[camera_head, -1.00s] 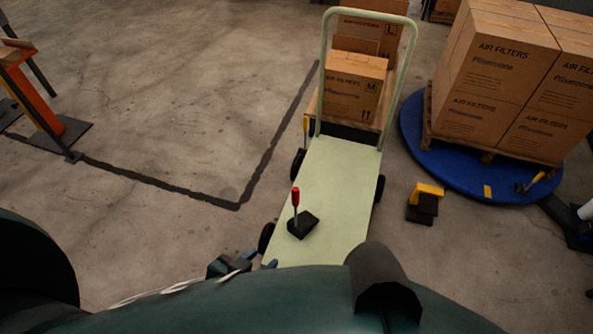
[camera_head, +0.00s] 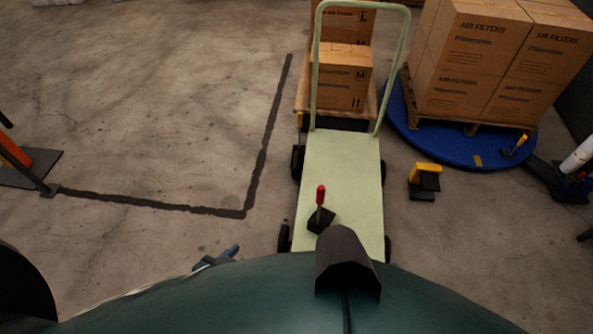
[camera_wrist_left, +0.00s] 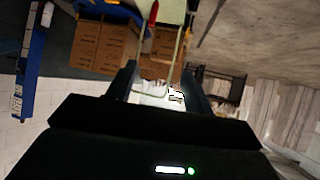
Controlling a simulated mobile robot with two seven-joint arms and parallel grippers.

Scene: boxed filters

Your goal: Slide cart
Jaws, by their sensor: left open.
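The cart (camera_head: 342,175) has a flat pale green deck and a tall hoop handle (camera_head: 317,75) at its far end. A black block with a red-topped lever (camera_head: 320,212) sits on the near part of the deck. My left gripper (camera_head: 222,257) is partly hidden by my own body, low in the head view, left of the cart's near end and apart from it. In the left wrist view the gripper's two dark fingers (camera_wrist_left: 163,82) are spread with nothing held between them. Part of the cart (camera_wrist_left: 163,40) shows beyond them. My right gripper is not in view.
Cartons (camera_head: 340,78) stand just beyond the cart's handle. Stacked air filter boxes (camera_head: 470,60) stand on a pallet over a blue disc (camera_head: 455,148) at right. A yellow and black block (camera_head: 425,178) lies right of the cart. The floor at left is open, with a dark line.

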